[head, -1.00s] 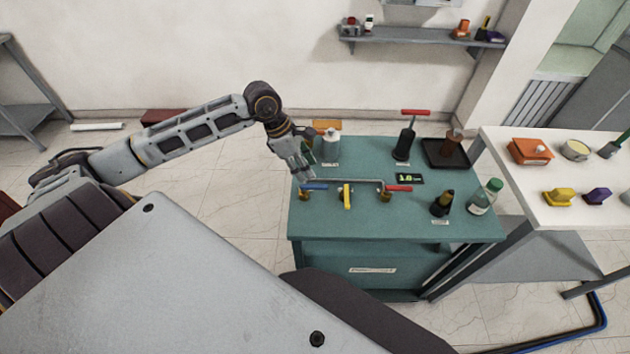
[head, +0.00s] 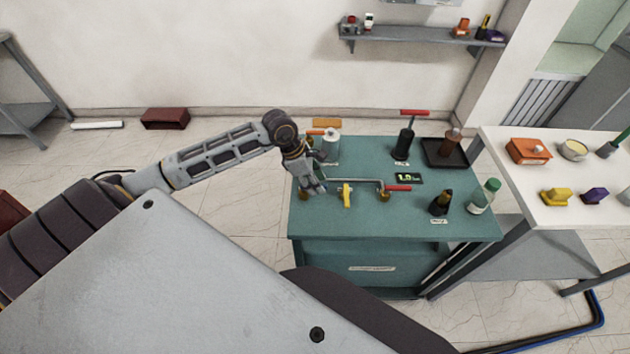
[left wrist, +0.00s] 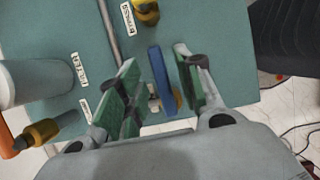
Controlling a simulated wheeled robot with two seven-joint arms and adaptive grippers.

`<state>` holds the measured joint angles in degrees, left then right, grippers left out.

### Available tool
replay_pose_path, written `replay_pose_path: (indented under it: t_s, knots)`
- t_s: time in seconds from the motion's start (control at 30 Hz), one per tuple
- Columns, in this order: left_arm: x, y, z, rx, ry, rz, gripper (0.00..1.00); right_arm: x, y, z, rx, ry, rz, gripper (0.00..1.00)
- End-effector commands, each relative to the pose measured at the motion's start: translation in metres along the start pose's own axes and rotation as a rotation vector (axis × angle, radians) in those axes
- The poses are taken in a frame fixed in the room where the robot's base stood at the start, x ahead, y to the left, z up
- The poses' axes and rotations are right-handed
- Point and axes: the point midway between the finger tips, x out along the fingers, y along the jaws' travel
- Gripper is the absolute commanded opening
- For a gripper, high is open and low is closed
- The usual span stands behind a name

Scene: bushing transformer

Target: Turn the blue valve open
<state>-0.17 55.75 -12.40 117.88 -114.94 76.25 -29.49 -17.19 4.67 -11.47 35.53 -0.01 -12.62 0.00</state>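The blue valve handle (left wrist: 162,80) shows in the left wrist view as a flat blue bar above a brass fitting. My left gripper (left wrist: 154,72) is open, with green-padded fingers on either side of the bar. A gap shows on both sides, so the fingers are not closed on it. In the head view my left gripper (head: 314,187) is over the left end of the pipe (head: 352,180) and hides the blue handle. My right gripper is not in view.
On the green table (head: 300,225) are a yellow valve handle (head: 347,196), a red valve handle (head: 398,188), a small display (head: 408,178), a white cylinder (head: 331,148) and several bottles. A white table (head: 520,205) stands at the right.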

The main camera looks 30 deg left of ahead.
Motion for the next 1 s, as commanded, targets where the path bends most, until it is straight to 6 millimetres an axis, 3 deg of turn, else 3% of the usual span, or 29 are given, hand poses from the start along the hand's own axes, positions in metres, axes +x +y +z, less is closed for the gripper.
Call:
replay_pose_path:
  t_s: [0.27, 0.53, 1.0]
  knots:
    - [0.0005, -0.0001, 0.0001, 0.000, 0.000, 0.000, 0.34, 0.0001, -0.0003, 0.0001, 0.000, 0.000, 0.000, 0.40]
    - [0.0004, -0.0002, 0.0001, 0.000, 0.000, 0.000, 0.00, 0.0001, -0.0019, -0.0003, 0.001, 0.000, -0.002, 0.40]
    - [0.0004, -0.0001, 0.0001, 0.007, 0.000, -0.003, 0.00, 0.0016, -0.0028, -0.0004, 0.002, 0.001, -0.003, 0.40]
